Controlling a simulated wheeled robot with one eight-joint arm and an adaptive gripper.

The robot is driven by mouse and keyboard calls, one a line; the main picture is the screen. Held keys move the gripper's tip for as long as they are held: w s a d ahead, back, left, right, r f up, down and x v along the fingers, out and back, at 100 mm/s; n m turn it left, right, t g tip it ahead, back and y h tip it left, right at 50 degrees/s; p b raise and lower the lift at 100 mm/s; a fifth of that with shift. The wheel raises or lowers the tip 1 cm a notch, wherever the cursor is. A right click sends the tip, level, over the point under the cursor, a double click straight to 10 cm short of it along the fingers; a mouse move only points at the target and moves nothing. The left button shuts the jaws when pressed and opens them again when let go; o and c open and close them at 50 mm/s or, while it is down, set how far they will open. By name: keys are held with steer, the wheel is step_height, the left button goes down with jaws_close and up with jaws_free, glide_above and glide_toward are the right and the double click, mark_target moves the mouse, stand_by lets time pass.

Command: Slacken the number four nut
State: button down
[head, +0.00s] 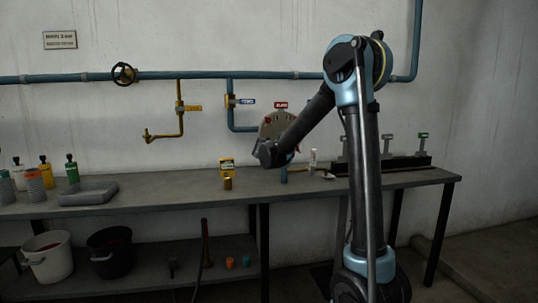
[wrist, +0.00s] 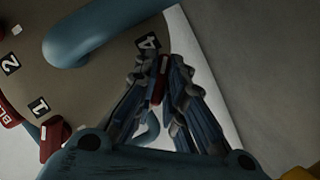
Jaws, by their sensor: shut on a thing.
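The beige round condenser end plate (head: 277,127) hangs on the wall behind the bench, with a red tag above it. In the wrist view the plate (wrist: 95,80) carries number labels: the 4 label (wrist: 148,43) lies just beyond my fingertips, the 1 and 2 labels further left. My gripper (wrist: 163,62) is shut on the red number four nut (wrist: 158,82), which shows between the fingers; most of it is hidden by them. Another red nut (wrist: 54,136) sits by the 1 label (wrist: 39,107). In the head view my arm hides the fingers.
A blue pipe (wrist: 105,30) curves across the plate close to my fingers. On the bench (head: 150,197) stand a yellow meter (head: 227,167), a brass-coloured cup (head: 227,184), a grey tray (head: 88,194) and bottles at left. A black rack (head: 395,165) stands at right.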

steer(key=shift+s+f, duration=0.1)
steer(key=c, duration=1.7)
jaws_free()
steer(key=shift+o, duration=0.2)
steer(key=v, duration=1.1)
steer(key=shift+s, duration=0.4)
